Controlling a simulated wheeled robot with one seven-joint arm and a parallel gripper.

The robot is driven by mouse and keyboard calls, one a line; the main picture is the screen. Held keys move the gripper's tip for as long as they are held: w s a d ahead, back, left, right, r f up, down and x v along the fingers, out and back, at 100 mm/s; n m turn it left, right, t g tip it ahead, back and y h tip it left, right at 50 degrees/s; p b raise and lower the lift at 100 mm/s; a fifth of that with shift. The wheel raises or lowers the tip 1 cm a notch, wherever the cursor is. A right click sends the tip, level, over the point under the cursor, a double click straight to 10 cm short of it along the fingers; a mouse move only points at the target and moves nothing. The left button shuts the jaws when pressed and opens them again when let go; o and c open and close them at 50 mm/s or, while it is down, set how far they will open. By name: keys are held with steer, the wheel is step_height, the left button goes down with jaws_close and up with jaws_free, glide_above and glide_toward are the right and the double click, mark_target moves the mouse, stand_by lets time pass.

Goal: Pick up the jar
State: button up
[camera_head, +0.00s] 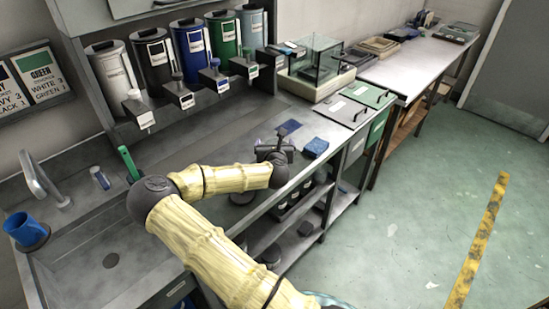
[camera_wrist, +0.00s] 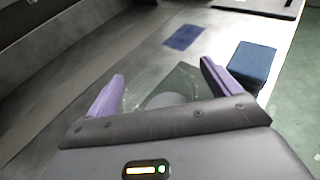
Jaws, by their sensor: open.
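A clear, see-through object, which looks like the jar (camera_wrist: 168,82), shows in the wrist view between my two purple fingers. A pale round part shows low in it, and its lower part is hidden by my gripper's dark body. My gripper (camera_wrist: 162,72) is open, with one finger to each side of the clear object. I cannot tell whether either finger touches it. In the head view my gripper (camera_head: 272,148) is over the steel counter's front part, and the jar cannot be made out there.
A blue block (camera_wrist: 252,62) stands close to the right finger; it also shows in the head view (camera_head: 315,147). A flat dark blue patch (camera_wrist: 184,37) lies beyond the fingers. Several canisters (camera_head: 188,45) line the back. A glass-walled case (camera_head: 316,62) stands further right. The counter left of my gripper is clear.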

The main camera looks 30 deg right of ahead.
stand_by(0.3)
steer(key=shift+w, duration=0.15)
steer(key=c, duration=1.4)
steer(key=shift+o, duration=0.2)
steer(key=shift+a+r, duration=0.1)
steer(key=shift+r, duration=0.2)
step_height(320, 180, up, 10)
steer(key=shift+f, duration=0.2)
